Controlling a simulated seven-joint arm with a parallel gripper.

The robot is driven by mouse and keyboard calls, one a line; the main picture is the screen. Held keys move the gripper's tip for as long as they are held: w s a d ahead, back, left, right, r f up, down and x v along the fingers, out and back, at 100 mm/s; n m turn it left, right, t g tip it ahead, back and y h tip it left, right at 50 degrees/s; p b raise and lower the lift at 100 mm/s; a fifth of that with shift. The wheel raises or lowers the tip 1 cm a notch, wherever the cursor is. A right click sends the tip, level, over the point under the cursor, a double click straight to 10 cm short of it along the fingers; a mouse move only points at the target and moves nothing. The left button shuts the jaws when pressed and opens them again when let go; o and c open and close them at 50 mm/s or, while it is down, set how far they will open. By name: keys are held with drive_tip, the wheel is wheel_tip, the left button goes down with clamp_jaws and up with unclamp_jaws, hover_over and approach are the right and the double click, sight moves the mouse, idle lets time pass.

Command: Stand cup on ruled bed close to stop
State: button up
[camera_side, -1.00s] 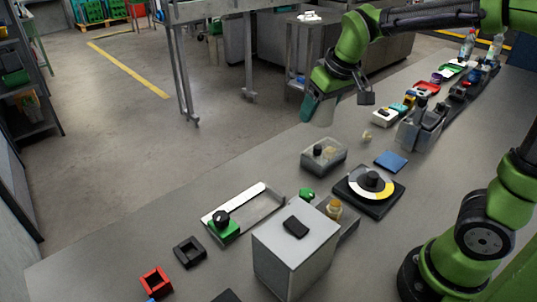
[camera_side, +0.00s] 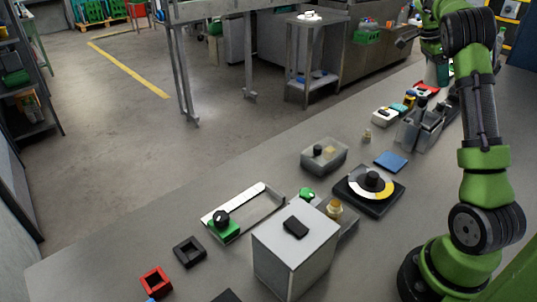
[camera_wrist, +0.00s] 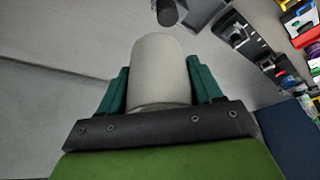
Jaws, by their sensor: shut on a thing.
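A pale grey cup (camera_wrist: 160,68) sits between the two teal fingers of my gripper (camera_wrist: 159,85) in the wrist view, and the fingers are shut on its sides. In the side view my gripper (camera_side: 441,73) is at the upper right, above the far part of the bench and partly hidden by my arm; the cup cannot be made out there. The ruled bed (camera_side: 262,213), a shallow tray with a white rule along its far edge, lies at the middle left. A green stop with a black knob (camera_side: 223,229) is at its near-left end. The bed's middle is bare.
A grey box (camera_side: 292,255) stands close in front of the bed. A round dial on a black base (camera_side: 370,187), a clear bin (camera_side: 324,155) and a blue pad (camera_side: 391,161) lie to the right. A black square frame (camera_side: 190,252) and a red one (camera_side: 156,282) lie left.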

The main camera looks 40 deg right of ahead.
drive_tip(key=s+d+f+m+g+y, duration=0.1)
drive_tip(key=s+d+f+m+y, duration=0.15)
drive_tip(key=s+d+m, duration=0.65)
hover_over(450, 158)
drive_tip(key=w, duration=0.2)
drive_tip(key=shift+y, duration=0.35)
drive_tip(key=f, duration=1.6)
drive_tip(key=shift+s+d+f, duration=0.15)
drive_tip(key=shift+s+f, duration=0.1)
drive_tip(key=shift+f, duration=2.8)
drive_tip(key=shift+f, duration=0.15)
drive_tip(key=o, duration=1)
drive_tip(key=shift+o, duration=0.2)
